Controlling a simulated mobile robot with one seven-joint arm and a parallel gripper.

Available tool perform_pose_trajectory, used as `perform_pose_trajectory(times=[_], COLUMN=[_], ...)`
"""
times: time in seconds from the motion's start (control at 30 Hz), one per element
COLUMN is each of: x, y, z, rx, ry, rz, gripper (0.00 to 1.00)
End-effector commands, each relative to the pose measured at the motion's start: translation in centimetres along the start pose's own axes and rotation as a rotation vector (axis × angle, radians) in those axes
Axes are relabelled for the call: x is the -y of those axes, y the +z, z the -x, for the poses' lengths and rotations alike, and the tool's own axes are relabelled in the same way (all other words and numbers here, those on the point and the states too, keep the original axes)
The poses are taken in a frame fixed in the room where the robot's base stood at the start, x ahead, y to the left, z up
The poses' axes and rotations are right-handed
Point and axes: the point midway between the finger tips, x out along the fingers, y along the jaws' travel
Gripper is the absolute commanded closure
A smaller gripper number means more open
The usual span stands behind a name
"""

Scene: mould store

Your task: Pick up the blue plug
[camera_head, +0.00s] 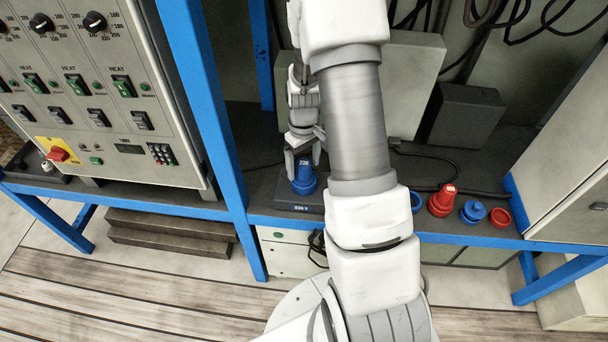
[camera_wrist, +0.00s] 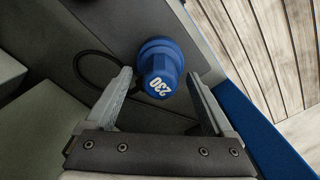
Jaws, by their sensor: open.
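A blue plug (camera_head: 304,178) marked "230" stands upright on a dark box (camera_head: 298,208) with a "230 V" label on its front. In the wrist view the plug (camera_wrist: 160,66) shows its round blue body with white digits. My gripper (camera_head: 303,161) points down at the plug in the head view. In the wrist view its open fingers (camera_wrist: 158,78) lie to either side of the plug, with visible gaps; nothing is held. From these views I cannot tell how far the fingertips reach down beside it.
To the right on the bench stand a red plug (camera_head: 441,201), another blue piece (camera_head: 473,212) and a red ring (camera_head: 501,218). A black cable (camera_head: 425,155) runs across the bench.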

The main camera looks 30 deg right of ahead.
Motion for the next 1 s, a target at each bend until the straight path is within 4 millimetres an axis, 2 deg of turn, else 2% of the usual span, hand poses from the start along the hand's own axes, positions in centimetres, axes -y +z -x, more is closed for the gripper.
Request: perform_pose_trajectory(times=[0.17,0.63,0.67,1.0], x=[-0.02,-0.01,-0.02,-0.02], y=[-0.04,-0.04,-0.04,-0.07], z=[0.07,0.07,0.07,0.24], rx=[-0.001,-0.001,-0.001,-0.002], ry=[0.001,0.001,0.001,0.001], rz=[0.0,0.0,0.0,0.0], gripper=[0.13,0.97,1.0,1.0])
